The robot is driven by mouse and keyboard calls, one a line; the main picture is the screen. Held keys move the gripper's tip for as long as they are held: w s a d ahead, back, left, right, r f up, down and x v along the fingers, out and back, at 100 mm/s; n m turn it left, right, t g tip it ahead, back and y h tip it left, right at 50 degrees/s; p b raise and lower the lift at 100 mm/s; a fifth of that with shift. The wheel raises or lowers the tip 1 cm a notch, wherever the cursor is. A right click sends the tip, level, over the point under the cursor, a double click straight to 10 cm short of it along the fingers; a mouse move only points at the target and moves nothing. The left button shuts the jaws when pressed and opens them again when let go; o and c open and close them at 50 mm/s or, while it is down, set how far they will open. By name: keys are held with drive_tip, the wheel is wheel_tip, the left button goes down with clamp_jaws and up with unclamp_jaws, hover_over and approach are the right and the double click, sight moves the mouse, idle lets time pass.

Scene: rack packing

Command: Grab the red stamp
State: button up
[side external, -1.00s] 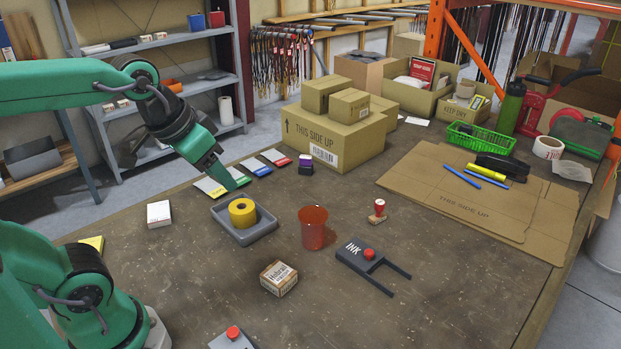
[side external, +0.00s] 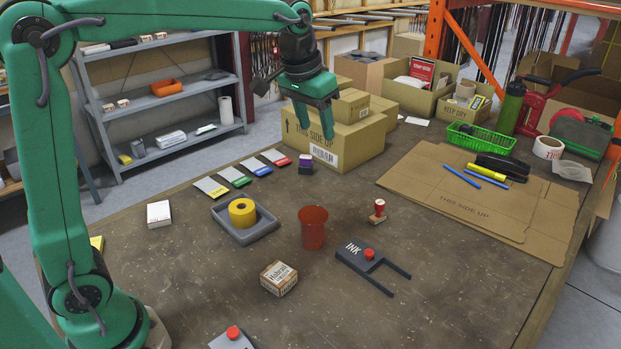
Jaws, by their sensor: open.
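The red stamp (side external: 377,211) stands upright on the brown table, right of the middle, with a red knob handle and a small brownish base. My gripper (side external: 316,126) is open and empty. It hangs high with its fingers pointing down, in front of the stacked cardboard boxes in the picture. It is up and to the left of the stamp, well apart from it. Nothing hides the stamp.
A translucent red cup (side external: 313,228) stands left of the stamp, and a dark INK pad holder (side external: 366,262) lies just in front of it. Flat cardboard (side external: 470,205) lies to the right. A grey tray (side external: 268,228) with yellow tape is further left. Table around the stamp is otherwise clear.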

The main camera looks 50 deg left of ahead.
drive_tip(key=w+d+f+g, duration=0.25)
drive_tip(key=w+f, duration=0.45)
drive_tip(key=w, duration=0.4)
hover_over(380, 202)
drive_tip(key=shift+g, duration=0.25)
wheel_tip(380, 202, down, 12)
drive_tip(key=shift+s+r, duration=0.1)
drive_tip(key=shift+r, duration=0.05)
drive_tip(key=shift+d+f, duration=0.1)
drive_tip(key=shift+f, duration=4.25)
drive_tip(key=c, duration=1.1)
drive_tip(key=shift+o, duration=0.2)
drive_tip(key=shift+r, duration=0.15)
